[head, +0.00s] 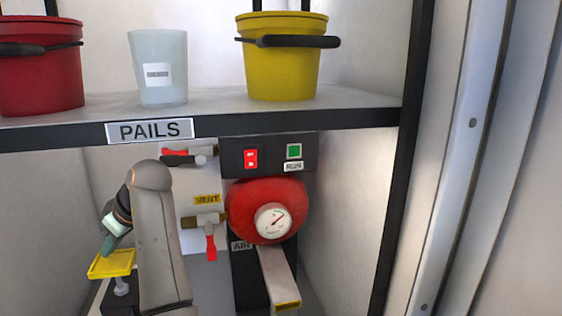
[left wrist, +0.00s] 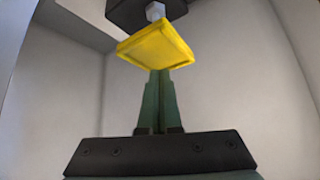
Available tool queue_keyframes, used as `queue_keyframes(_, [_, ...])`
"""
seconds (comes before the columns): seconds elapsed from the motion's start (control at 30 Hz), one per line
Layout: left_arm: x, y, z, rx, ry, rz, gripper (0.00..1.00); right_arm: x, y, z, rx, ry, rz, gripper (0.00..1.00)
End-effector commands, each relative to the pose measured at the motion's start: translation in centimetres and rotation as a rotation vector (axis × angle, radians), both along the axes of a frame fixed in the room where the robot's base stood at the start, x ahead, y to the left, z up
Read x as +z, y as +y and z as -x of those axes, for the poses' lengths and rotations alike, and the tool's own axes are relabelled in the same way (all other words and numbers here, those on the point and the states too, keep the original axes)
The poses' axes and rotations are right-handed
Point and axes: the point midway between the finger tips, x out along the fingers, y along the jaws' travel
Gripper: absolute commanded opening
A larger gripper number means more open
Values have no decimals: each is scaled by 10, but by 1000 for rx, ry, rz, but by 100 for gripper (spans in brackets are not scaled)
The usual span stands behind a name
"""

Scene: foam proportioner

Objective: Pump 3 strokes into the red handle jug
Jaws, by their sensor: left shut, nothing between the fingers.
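My left gripper (head: 108,246) is at the lower left in the head view, beside a yellow square plate (head: 112,264) on a short post. In the left wrist view my left gripper's dark green fingers (left wrist: 157,78) are together and empty. Their tips are right at the near edge of the yellow plate (left wrist: 155,44); I cannot tell whether they touch it. My arm hides part of the area beside the plate. I see no jug with a red handle. My right gripper is not in view.
A shelf marked PAILS (head: 355,121) holds a red pail (head: 42,68), a translucent labelled container (head: 158,66) and a yellow pail (head: 282,62). Below are a red tank (head: 255,194) with a gauge, red-handled valves (head: 211,247) and a switch panel (head: 268,157).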

Motion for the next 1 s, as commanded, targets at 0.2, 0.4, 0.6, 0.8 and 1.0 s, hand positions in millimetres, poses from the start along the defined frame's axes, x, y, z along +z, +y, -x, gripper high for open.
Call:
queue_keyframes(0.2, [0,0,0,0,0,-1,0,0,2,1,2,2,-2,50])
queue_keyframes(0.4, [-3,0,0,0,0,-1,0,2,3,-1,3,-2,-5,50])
queue_keyframes(0.6, [-11,0,0,0,0,-1,0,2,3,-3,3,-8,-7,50])
queue_keyframes(0.8, [-19,0,0,1,1,0,0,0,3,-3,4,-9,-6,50])
queue_keyframes(1.0, [-28,0,0,1,1,1,0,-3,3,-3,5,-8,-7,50])
